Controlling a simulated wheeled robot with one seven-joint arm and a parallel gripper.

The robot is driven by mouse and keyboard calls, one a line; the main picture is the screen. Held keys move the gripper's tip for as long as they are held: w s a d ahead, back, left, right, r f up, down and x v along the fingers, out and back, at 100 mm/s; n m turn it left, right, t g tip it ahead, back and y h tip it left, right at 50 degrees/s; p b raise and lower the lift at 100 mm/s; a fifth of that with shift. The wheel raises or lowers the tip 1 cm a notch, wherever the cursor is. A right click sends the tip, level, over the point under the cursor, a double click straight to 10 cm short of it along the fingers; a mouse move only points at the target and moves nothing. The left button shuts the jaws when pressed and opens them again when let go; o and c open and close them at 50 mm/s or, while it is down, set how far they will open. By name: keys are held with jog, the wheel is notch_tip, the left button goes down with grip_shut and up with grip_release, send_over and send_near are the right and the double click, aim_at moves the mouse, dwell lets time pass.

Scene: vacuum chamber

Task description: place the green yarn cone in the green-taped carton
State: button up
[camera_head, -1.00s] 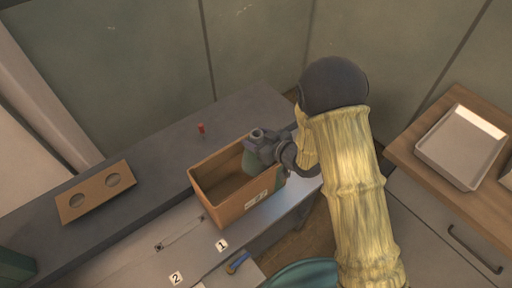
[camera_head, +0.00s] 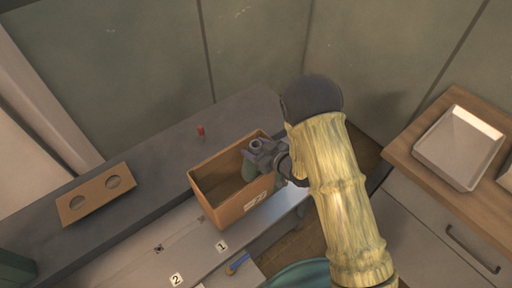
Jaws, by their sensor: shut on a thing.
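The carton (camera_head: 234,210) is an open brown box on the bench, with a white label on its front and a little green at its right end. The green yarn cone (camera_head: 248,172) shows only in part, below my gripper, inside the carton's right part. My gripper (camera_head: 257,153) is over the carton's right end and is shut on the cone. The gripper and arm hide much of the cone and the carton's right rim. I cannot tell whether the cone touches the carton floor.
A cardboard piece with two holes (camera_head: 96,193) lies on the dark bench at left. A small red object (camera_head: 201,131) stands behind the carton. Number cards 1 (camera_head: 221,246) and 2 (camera_head: 177,279) lie in front. A metal tray (camera_head: 460,148) is on the wooden counter at right.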

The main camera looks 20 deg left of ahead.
jog(key=shift+f+b, duration=0.35)
jog(key=shift+b, duration=0.05)
jog(key=shift+f, duration=0.25)
jog(key=o, duration=1.7)
jog(key=shift+c, duration=0.2)
jog(key=shift+d+r+p, duration=0.1)
jog(key=shift+r+p, duration=0.5)
jog(key=shift+r, duration=0.25)
jog(key=b+v, duration=0.3)
jog(key=v, duration=0.8)
jog(key=shift+s+d, duration=0.25)
jog(key=shift+d, duration=0.1)
jog(key=shift+f, duration=0.1)
